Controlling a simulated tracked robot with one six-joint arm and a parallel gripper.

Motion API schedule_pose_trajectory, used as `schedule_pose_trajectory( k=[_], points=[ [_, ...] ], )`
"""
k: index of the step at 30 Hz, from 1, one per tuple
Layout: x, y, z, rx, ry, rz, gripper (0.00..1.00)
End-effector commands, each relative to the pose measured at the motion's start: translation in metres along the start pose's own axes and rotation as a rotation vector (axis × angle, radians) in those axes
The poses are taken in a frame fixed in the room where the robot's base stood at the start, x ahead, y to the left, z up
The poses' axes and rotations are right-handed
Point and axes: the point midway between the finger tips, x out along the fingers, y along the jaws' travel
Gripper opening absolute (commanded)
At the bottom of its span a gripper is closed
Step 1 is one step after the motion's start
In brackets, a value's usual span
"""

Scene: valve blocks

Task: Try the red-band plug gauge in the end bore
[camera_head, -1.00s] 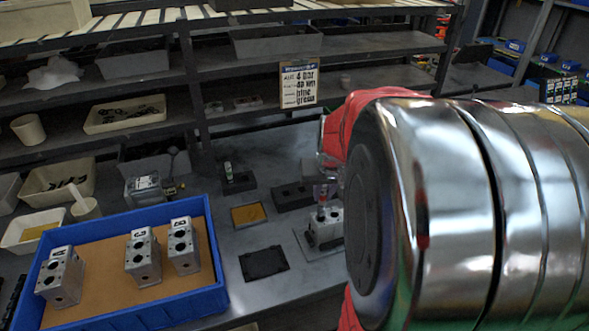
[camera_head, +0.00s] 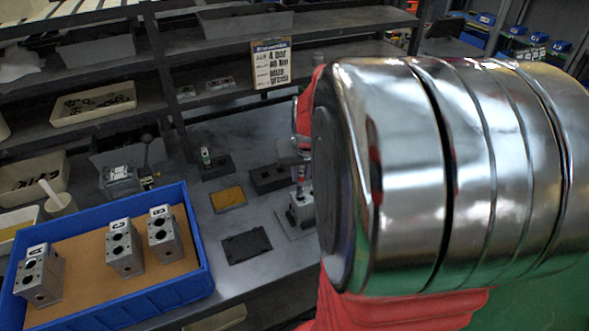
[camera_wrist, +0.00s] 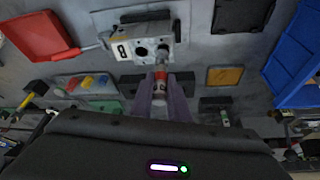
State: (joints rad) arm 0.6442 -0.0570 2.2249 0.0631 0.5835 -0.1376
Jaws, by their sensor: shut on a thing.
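A grey valve block (camera_wrist: 122,47) with a label reading 8 sits on a plate in the wrist view; it shows in the head view (camera_head: 300,212), partly behind my arm. Dark bores show on its face. My gripper (camera_wrist: 161,92) is shut on the red-band plug gauge (camera_wrist: 160,75). The gauge's tip is at the bore nearest the block's right end in the wrist view; I cannot tell whether it is inside. In the head view my arm hides most of my gripper (camera_head: 302,150).
A green-marked gauge (camera_head: 206,157) stands in a dark holder, beside another dark block (camera_head: 268,179). A yellow pad (camera_head: 228,198) and a black mat (camera_head: 247,245) lie on the bench. A blue tray (camera_head: 205,283) holds 3 more blocks. A red tray (camera_wrist: 38,36) shows in the wrist view.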

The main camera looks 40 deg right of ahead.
Motion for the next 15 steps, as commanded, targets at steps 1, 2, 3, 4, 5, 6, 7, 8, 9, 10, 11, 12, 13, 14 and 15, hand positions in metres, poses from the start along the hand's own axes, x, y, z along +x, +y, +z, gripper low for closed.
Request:
schedule_pose_trajectory(
  k=[1,2,3,4,5,6,7,8,9,10,11,12,13,14,15],
  points=[
    [-0.0002,0.0,-0.0002,0.0,0.001,0.0,0.0],
    [-0.0002,0.0,-0.0002,0.0,0.001,0.0,0.0],
    [-0.0002,0.0,-0.0002,0.0,0.001,0.0,0.0],
    [-0.0002,0.0,-0.0002,0.0,0.001,0.0,0.0],
    [-0.0002,0.0,-0.0002,0.0,0.001,0.0,0.0],
    [0.0,0.0,-0.0001,0.0,0.001,0.0,0.0],
    [0.0001,0.0,-0.0001,0.0,0.0,0.0,0.0],
    [0.0003,0.0001,0.0,0.0,0.0,0.0,0.0],
    [0.0007,0.0,0.0002,0.0,0.0,0.0,0.0],
    [0.0011,0.0,0.0004,0.0,0.0,0.0,0.0],
    [0.0014,0.0,0.0005,0.0,0.0,0.0,0.0],
    [0.002,0.0,0.0007,0.0,0.0,0.0,0.0],
    [0.0023,0.0,0.0009,0.0,0.0,0.0,0.0],
    [0.0027,0.0,0.001,0.0,0.0,0.0,0.0],
    [0.0032,0.0,0.0012,0.0,0.0,0.0,0.0]
  ],
)
